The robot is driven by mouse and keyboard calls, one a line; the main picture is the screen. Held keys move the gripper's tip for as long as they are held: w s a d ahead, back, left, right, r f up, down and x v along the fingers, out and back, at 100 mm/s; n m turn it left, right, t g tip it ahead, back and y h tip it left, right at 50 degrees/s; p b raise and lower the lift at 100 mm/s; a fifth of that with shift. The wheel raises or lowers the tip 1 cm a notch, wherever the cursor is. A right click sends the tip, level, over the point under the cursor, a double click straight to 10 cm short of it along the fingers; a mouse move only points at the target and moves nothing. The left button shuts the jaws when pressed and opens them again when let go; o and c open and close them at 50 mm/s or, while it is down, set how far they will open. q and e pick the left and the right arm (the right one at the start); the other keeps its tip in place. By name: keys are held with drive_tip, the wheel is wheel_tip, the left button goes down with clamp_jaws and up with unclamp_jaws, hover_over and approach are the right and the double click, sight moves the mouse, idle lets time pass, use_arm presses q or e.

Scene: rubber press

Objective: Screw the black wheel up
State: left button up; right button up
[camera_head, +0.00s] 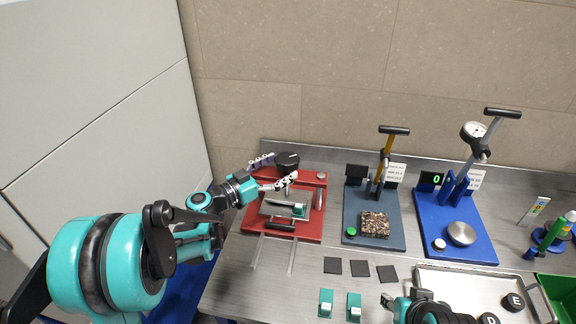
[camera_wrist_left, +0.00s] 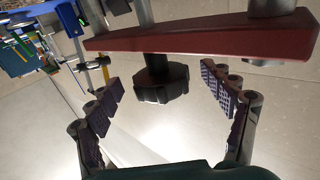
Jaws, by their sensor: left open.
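The black wheel (camera_head: 287,159) sits at the top back of the red press (camera_head: 313,232) in the head view. In the left wrist view the black wheel (camera_wrist_left: 162,84) hangs on a short shaft from a red bar (camera_wrist_left: 200,38). My left gripper (camera_head: 274,171) reaches in from the left. Its two fingers (camera_wrist_left: 158,82) are open, one on either side of the wheel, with visible gaps and no contact. Part of my right arm (camera_head: 415,308) shows at the bottom edge of the head view; its jaws cannot be made out.
Right of the red press stand a dark press board (camera_head: 395,235) with a yellow lever and a blue press board (camera_head: 478,250) with a gauge. Several black squares (camera_head: 360,268) lie in front. A metal tray (camera_head: 455,276) is at front right. A wall is close behind.

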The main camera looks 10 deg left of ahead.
sight(288, 163)
use_arm(q)
drive_tip(key=shift+x, duration=1.55)
drive_tip(key=c, duration=1.2)
drive_tip(key=shift+o, duration=0.2)
drive_tip(key=shift+r+n+t+y, duration=0.1)
drive_tip(key=shift+n+t+y, duration=0.3)
drive_tip(key=shift+y, duration=0.1)
